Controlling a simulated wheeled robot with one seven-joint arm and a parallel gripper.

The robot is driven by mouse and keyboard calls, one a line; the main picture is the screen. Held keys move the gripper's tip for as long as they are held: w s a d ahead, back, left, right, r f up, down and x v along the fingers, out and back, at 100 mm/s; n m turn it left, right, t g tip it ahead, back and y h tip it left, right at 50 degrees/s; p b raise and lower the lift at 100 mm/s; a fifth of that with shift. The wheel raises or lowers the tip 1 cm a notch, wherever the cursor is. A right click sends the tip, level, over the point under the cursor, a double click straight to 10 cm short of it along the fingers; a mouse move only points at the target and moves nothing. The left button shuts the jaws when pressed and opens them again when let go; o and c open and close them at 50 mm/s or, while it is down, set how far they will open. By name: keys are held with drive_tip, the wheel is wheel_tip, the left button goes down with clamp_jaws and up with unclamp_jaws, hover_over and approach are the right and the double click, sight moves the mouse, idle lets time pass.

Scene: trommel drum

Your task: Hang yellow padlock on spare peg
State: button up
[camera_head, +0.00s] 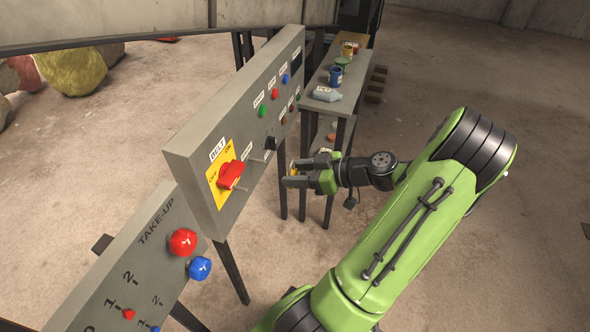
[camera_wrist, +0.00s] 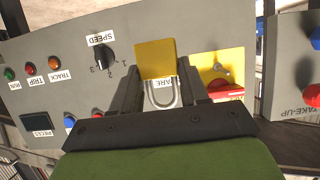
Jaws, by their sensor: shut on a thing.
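The yellow padlock (camera_wrist: 156,58) is between the fingers of my gripper (camera_wrist: 160,82) in the wrist view. Its metal shackle (camera_wrist: 161,96) points down in that picture. The SPARE label (camera_wrist: 166,83) shows partly behind the shackle. A thin peg (camera_head: 259,159) sticks out of the panel in the head view; I cannot tell whether it is the spare one.
A red BELT switch (camera_head: 231,175) on a yellow plate juts from the panel. The black speed knob (camera_head: 270,143) is beside the padlock area. The TAKE-UP panel (camera_head: 137,265) stands at lower left. A shelf (camera_head: 326,103) with small items stands behind.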

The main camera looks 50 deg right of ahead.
drive_tip(key=shift+w+a+f, duration=0.1)
drive_tip(key=shift+w+a, duration=0.35)
drive_tip(key=shift+w, duration=0.7)
drive_tip(key=shift+w+a+f, duration=0.1)
drive_tip(key=shift+w+a, duration=0.3)
drive_tip(key=shift+w, duration=0.8)
drive_tip(key=shift+w+a+f, duration=0.1)
drive_tip(key=shift+w+a, duration=0.35)
drive_tip(key=shift+w, duration=0.7)
drive_tip(key=shift+b+x, duration=0.8)
drive_tip(key=shift+x, duration=0.1)
drive_tip(key=o, duration=1.2)
drive_tip(key=shift+s+f, duration=0.1)
drive_tip(key=p+v, duration=0.4)
drive_tip(key=v, duration=1.1)
drive_tip(key=shift+s+d, duration=0.1)
drive_tip(key=shift+s, duration=0.25)
